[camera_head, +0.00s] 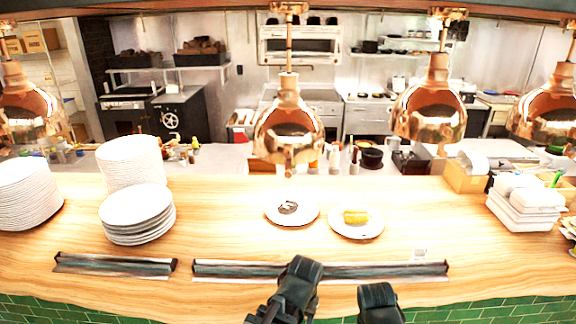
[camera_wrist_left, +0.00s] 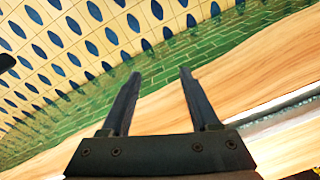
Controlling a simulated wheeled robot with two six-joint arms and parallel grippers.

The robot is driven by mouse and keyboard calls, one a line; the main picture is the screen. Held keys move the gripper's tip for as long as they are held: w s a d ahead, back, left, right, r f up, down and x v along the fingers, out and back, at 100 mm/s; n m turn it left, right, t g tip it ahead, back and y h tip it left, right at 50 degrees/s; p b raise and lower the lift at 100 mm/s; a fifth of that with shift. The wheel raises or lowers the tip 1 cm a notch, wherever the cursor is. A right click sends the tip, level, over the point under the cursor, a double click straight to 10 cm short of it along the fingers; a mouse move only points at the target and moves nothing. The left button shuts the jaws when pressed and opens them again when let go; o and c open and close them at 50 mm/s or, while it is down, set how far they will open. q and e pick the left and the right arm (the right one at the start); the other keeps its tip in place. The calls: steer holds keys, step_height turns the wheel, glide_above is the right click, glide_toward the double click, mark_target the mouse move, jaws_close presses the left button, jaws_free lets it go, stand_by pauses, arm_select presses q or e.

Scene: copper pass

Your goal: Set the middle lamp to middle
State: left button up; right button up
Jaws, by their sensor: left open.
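Several copper dome lamps hang over the wooden counter. The lamp nearest the picture's centre (camera_head: 288,120) hangs on a thin rod and reaches lower in the picture than its neighbours. To its right are another copper lamp (camera_head: 430,110) and one near the right edge (camera_head: 545,112). A further lamp (camera_head: 28,108) is at the left edge. My left gripper (camera_wrist_left: 160,75) is open and empty in the left wrist view, with floor and green tiles beyond its fingers. In the head view only dark arm parts show at the bottom, well apart from the lamps; no fingertips show there.
The wooden counter (camera_head: 230,235) holds plate stacks (camera_head: 137,210) at left, two plates with food (camera_head: 292,211) (camera_head: 356,222) in the middle, and white dishes (camera_head: 522,205) at right. Dark metal strips (camera_head: 115,265) (camera_head: 370,270) lie along the front edge. Green tiles (camera_head: 480,313) face the counter's front.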

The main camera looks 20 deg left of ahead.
arm_select(q)
steer(key=w+a+r+n+t, duration=0.1)
steer(key=w+a, duration=0.1)
steer(key=a, duration=0.1)
steer(key=w+a+r+n+t+y, duration=0.1)
steer(key=w+a, duration=0.1)
steer(key=a, duration=0.1)
steer(key=w+a+r+n+y, duration=0.1)
steer(key=w+a, duration=0.1)
steer(key=a, duration=0.1)
steer(key=shift+w+a+r+n+t+p, duration=0.1)
steer(key=shift+a+r+n+t+p, duration=0.15)
steer(key=shift+n+t+p, duration=0.15)
steer(key=w+a+r+n+t+y, duration=0.2)
steer(key=w+a+r+t+y, duration=0.2)
steer(key=w+a+r, duration=0.15)
steer(key=m+t+h, duration=0.2)
steer(key=t, duration=0.8)
glide_toward(288, 176)
steer(key=x, duration=1)
steer(key=shift+w, duration=0.35)
jaws_close()
